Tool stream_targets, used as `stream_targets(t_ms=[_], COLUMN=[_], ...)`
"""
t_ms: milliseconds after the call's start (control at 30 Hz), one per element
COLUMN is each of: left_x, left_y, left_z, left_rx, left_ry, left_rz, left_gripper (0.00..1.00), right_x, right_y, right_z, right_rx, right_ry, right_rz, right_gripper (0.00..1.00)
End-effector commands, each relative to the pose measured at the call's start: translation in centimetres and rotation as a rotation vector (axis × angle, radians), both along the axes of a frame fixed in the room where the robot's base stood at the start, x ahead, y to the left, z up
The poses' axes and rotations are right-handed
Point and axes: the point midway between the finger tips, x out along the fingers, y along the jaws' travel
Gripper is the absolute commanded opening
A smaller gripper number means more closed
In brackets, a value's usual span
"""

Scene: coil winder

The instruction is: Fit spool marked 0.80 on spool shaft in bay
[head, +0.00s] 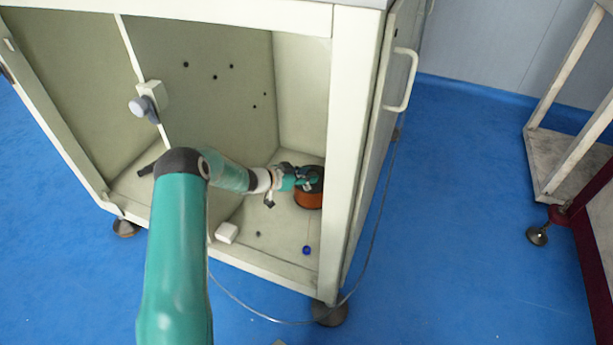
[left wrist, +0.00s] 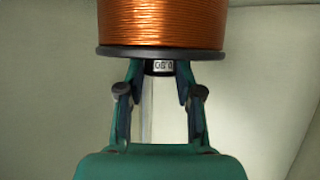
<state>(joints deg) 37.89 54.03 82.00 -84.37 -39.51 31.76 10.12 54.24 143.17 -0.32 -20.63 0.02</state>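A spool of copper-orange wire (left wrist: 163,22) with black flanges fills the top of the left wrist view. A small white label on its dark hub appears upside down and seems to read 0.80. My left gripper (left wrist: 158,70) has a fingertip on each side of this hub, below the flange, and looks closed on it. In the head view the spool (head: 309,198) is in the bay's right back corner, with my left gripper (head: 306,180) at its top. I cannot tell whether the spool touches the floor. I cannot surely identify the spool shaft. My right gripper is out of view.
The bay (head: 285,240) is an open cream cabinet; its right front post (head: 347,170) stands close to the spool. A grey knob on a bracket (head: 147,104) is on the divider. A white block (head: 227,233) and a blue ring (head: 306,250) lie on the bay floor.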

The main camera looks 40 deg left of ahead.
Motion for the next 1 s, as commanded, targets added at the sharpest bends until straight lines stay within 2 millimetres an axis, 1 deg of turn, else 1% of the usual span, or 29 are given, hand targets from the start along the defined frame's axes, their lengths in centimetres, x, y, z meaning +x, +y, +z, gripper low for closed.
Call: stream_targets(t_ms=[33,133,167,367,400,567,667,900,1000], left_x=[0.1,0.1,0.1,0.0,-0.2,-0.7,-1.6,-4.8,-5.7], left_y=[0.1,0.1,0.0,0.0,-0.1,0.2,0.6,1.8,2.1], left_z=[0.3,0.2,0.2,0.0,-0.6,-0.1,0.5,2.3,2.8], left_rx=[0.002,0.002,0.001,0.002,0.000,0.001,0.000,0.001,0.001], left_ry=[-0.005,-0.003,-0.003,0.000,0.013,0.009,0.007,0.004,0.003], left_rz=[0.001,0.001,0.000,0.000,0.001,0.002,0.002,0.004,0.001], left_gripper=[0.44,0.61,0.63,0.63,0.63,0.63,0.63,0.63,0.63], right_x=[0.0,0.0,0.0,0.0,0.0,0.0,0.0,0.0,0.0], right_y=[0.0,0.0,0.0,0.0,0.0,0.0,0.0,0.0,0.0], right_z=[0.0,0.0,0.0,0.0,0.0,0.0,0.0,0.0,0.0], right_rx=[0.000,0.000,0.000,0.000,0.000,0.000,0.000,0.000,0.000], right_ry=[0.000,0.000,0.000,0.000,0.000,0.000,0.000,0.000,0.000], right_rz=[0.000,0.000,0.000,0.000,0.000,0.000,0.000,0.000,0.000], right_gripper=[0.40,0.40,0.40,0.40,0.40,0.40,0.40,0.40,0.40])
